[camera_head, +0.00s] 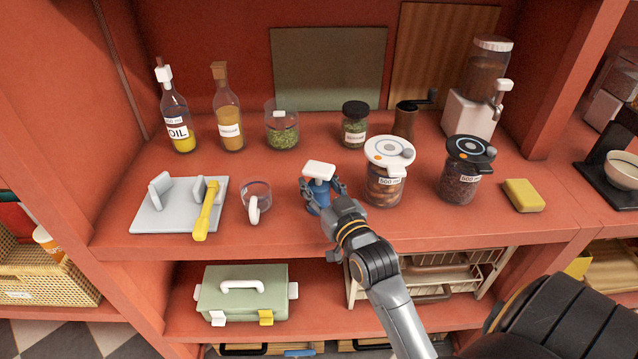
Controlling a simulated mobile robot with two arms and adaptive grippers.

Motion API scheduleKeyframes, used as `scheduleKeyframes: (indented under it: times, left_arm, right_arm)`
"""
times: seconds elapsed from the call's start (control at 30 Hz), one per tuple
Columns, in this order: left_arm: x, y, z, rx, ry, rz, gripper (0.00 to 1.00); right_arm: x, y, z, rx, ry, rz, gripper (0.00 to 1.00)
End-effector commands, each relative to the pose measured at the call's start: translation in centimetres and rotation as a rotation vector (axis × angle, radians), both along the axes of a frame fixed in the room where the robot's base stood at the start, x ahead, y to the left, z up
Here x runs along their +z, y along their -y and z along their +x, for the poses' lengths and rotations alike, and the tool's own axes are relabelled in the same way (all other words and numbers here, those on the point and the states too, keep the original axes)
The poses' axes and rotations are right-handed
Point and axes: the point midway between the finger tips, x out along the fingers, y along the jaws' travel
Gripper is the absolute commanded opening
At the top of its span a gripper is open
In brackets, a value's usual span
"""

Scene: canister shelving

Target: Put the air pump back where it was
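The air pump (319,171), with a white handle on top and a blue body, stands upright on the upper red shelf near its front edge. It is between the clear mug and the white-lidded canister. My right gripper (322,187) reaches in from the lower right, with one dark finger on each side of the pump's blue body. Whether the fingers press on it or stand slightly apart cannot be told. The gripper hides part of the pump's lower body. My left gripper is not in view.
A canister (384,188) with a white lid stands close right of the pump, a black-lidded one (460,184) farther right. A clear mug (256,196) stands left. Bottles and jars line the back. A yellow sponge (523,195) lies right. The middle shelf strip behind the pump is clear.

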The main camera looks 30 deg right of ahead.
Motion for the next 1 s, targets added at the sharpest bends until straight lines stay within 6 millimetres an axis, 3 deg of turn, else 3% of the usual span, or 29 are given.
scheduleKeyframes:
  times: [0.1,0.47,0.57,1.0]
  left_arm:
    - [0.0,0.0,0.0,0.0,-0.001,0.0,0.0]
    - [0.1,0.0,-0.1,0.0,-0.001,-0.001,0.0]
    - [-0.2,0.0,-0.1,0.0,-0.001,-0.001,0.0]
    - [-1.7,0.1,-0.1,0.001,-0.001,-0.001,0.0]
  right_arm:
    - [0.0,0.0,0.0,0.0,-0.001,0.0,0.67]
    - [0.3,0.0,-0.1,0.0,-0.001,0.0,0.67]
    - [0.0,-0.2,-1.3,0.0,-0.003,-0.001,0.67]
    - [0.0,-1.5,-9.6,0.0,-0.003,0.0,0.67]
